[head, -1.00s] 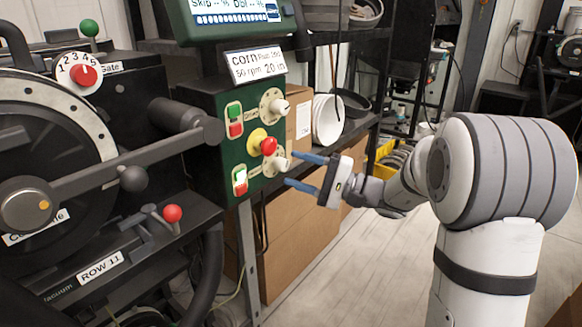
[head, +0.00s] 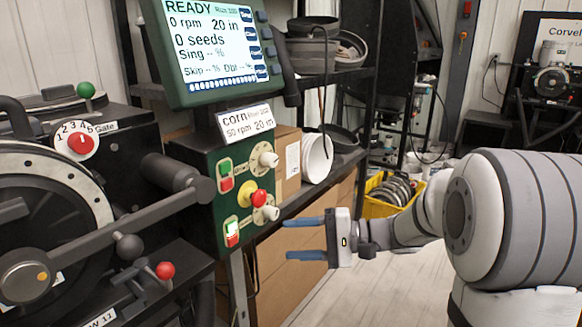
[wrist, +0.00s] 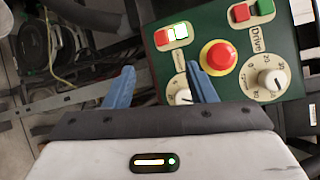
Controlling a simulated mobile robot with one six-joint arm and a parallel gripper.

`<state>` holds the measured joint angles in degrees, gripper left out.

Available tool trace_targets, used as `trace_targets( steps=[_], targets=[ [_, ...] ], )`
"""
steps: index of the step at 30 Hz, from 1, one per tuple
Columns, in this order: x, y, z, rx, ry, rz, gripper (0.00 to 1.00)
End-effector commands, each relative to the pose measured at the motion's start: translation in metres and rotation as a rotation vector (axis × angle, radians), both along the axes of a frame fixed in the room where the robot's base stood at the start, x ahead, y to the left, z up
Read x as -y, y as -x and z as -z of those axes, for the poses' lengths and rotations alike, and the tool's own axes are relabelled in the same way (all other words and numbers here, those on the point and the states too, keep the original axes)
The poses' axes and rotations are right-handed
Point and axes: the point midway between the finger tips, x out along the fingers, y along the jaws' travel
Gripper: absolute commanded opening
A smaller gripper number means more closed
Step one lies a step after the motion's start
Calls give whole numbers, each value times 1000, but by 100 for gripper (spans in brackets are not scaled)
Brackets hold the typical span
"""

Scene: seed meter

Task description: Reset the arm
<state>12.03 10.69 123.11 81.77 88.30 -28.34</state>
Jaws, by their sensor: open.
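My gripper (head: 290,239) is open and empty, its two blue fingers pointing left toward the green control box (head: 207,196). In the head view the fingertips are just right of the box's lower knob (head: 271,213) and look apart from it. In the wrist view my gripper (wrist: 160,83) shows with its right finger overlapping the lower knob's dial, partly hiding it. The box also carries a red emergency button on a yellow base (head: 259,198), an upper knob (head: 268,160) and two red-and-green switch pairs. The lower switch pair (head: 232,231) has a lit part.
A display (head: 215,45) reading READY, 0 rpm and 0 seeds stands above the box. The seed meter with its levers (head: 105,190) fills the left. A shelf with a white bucket (head: 316,158) and a yellow crate (head: 375,208) are behind. Floor (head: 385,285) is open below my arm.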

Motion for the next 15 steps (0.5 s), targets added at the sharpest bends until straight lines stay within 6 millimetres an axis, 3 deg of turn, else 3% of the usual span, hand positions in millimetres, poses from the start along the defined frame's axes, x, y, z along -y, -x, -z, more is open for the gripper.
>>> trace_targets(
  steps=[1,4,7,12,15],
  targets=[
    [-7,23,-25,-14,99,-46,51],
    [-9,67,-32,-46,327,-122,51],
    [1,105,-39,-47,559,-174,51],
    [40,152,-58,20,947,-211,51],
    [68,168,-74,92,1149,-209,51]
  ],
)
